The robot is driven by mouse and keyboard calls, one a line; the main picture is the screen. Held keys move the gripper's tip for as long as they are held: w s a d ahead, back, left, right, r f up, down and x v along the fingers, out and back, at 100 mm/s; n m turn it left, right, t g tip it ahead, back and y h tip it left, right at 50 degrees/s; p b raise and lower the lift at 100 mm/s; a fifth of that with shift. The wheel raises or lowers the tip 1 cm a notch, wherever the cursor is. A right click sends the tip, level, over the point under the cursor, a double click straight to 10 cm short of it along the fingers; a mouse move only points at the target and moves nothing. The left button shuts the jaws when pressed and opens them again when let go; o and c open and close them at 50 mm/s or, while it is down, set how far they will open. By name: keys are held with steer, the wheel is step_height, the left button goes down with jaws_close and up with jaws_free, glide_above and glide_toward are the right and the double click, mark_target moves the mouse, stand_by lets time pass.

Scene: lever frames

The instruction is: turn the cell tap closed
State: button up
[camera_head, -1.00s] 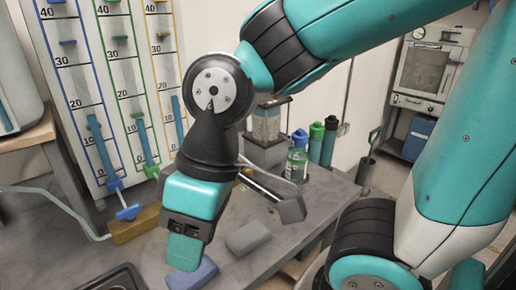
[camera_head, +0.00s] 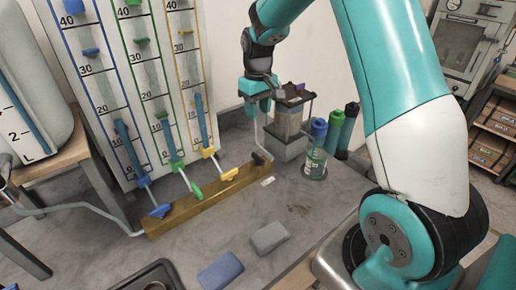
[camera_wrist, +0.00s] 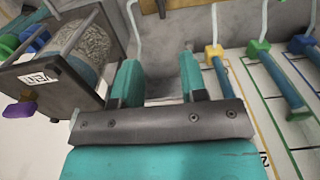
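My gripper (camera_head: 257,101) is at the back of the bench, beside and partly in front of the clear cell (camera_head: 288,122) with its dark top plate. In the wrist view its two teal fingers (camera_wrist: 158,80) are apart with nothing between them. A dark tap handle (camera_head: 259,158) sits at the right end of the brass manifold (camera_head: 181,212), below my gripper, with a small white label beside it; this may be the cell tap, but the label is unreadable. A purple handle (camera_head: 299,87) is on the cell's top; in the wrist view the purple handle (camera_wrist: 18,108) is near a "VENT" label.
Blue (camera_head: 160,211), green (camera_head: 196,191) and yellow (camera_head: 229,174) taps line the manifold before the scale board (camera_head: 150,90). Capped bottles (camera_head: 317,150) stand right of the cell. Grey (camera_head: 269,237) and blue (camera_head: 220,270) blocks lie in front.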

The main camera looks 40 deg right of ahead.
mark_target(258, 156)
step_height(258, 156, down, 17)
steer(key=p, duration=0.4)
jaws_close()
